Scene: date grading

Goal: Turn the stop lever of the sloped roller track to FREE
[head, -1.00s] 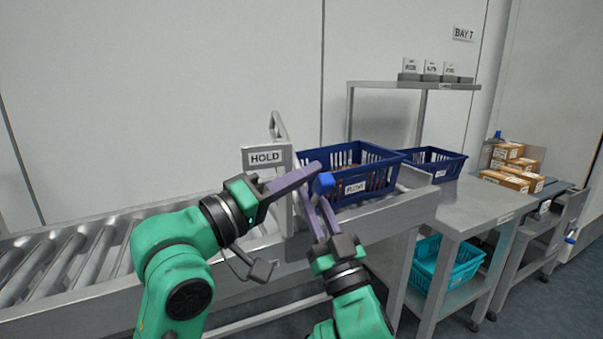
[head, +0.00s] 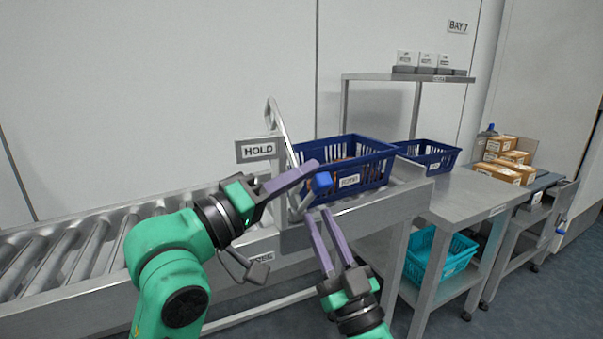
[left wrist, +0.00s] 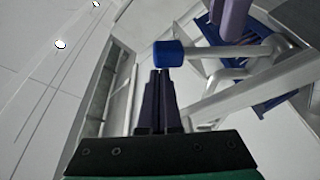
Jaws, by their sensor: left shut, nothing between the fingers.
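The stop lever's blue knob (head: 322,182) stands at the near side of the sloped roller track (head: 385,215), in front of a blue crate. A HOLD sign (head: 257,151) is above and left of it. A lower label (head: 261,259), partly hidden by my left arm, appears to read FREE. My left gripper (head: 314,165) is shut and empty, its fingertips close beside the knob. In the left wrist view the knob (left wrist: 168,53) is just beyond the fingertips; contact is unclear. A metal shaft (left wrist: 225,50) runs right from it. My right gripper (head: 317,212) is open and empty below the knob.
A blue crate (head: 365,180) holding brown fruit sits on the track behind the knob. Another blue crate (head: 428,155) is farther right. Bare rollers (head: 95,245) extend left. A metal table (head: 465,200) stands right, with a teal crate (head: 440,260) on its lower shelf.

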